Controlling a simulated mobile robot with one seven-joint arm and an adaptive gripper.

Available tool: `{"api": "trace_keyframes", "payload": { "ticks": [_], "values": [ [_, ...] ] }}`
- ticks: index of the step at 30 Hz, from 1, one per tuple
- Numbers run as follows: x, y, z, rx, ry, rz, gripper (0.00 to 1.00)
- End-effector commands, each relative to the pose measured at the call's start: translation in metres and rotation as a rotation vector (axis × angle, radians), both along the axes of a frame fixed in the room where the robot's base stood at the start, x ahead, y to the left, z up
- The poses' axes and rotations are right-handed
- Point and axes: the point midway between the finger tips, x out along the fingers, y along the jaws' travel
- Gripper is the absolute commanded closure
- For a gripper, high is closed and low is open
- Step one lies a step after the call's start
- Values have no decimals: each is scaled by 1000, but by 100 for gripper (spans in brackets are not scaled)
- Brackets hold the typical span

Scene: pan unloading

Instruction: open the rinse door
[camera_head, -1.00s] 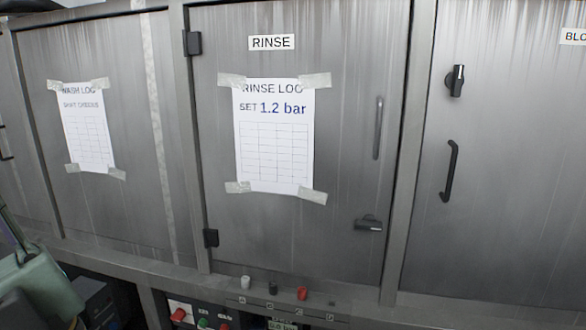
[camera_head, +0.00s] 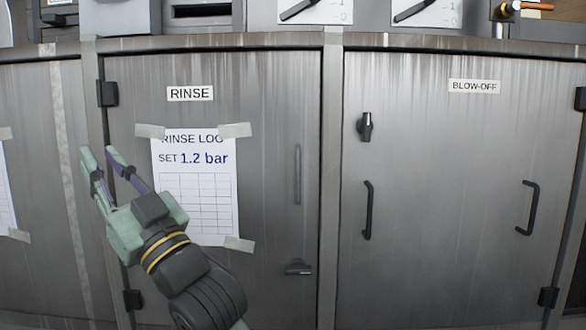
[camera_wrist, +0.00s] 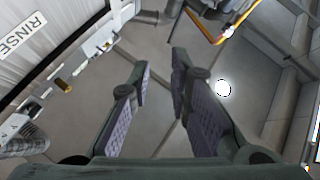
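The rinse door (camera_head: 270,120) is a grey steel panel labelled RINSE, closed in its frame. It has hinges on its left side, a long vertical handle (camera_head: 297,175) near its right edge and a dark latch (camera_head: 298,268) at its lower right. My gripper (camera_head: 98,152) is raised in front of the door's left part, with its fingers apart and nothing between them. My arm hides part of the lower left of the door and of the log sheet. In the wrist view my gripper (camera_wrist: 160,80) is open, with the RINSE label (camera_wrist: 22,32) at the upper left.
A taped rinse log sheet (camera_head: 200,190) hangs on the door, reading SET 1.2 bar. The blow-off door (camera_head: 450,130) to the right has a latch (camera_head: 365,126) and two black handles. Gauges and pipes sit above the doors. The front of the door's right side is clear.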

Motion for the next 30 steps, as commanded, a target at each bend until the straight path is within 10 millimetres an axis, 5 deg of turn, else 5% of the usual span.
{"api": "trace_keyframes", "payload": {
  "ticks": [3,6,10,15,21,30],
  "values": [
    [64,-66,-4,-113,125,-119,82],
    [100,-127,-11,-194,241,-203,82],
    [123,-210,-21,-281,394,-300,82],
    [123,-292,-32,-347,550,-383,82],
    [117,-325,-36,-375,621,-413,82],
    [153,-301,-34,-375,625,-411,82]
  ]
}}
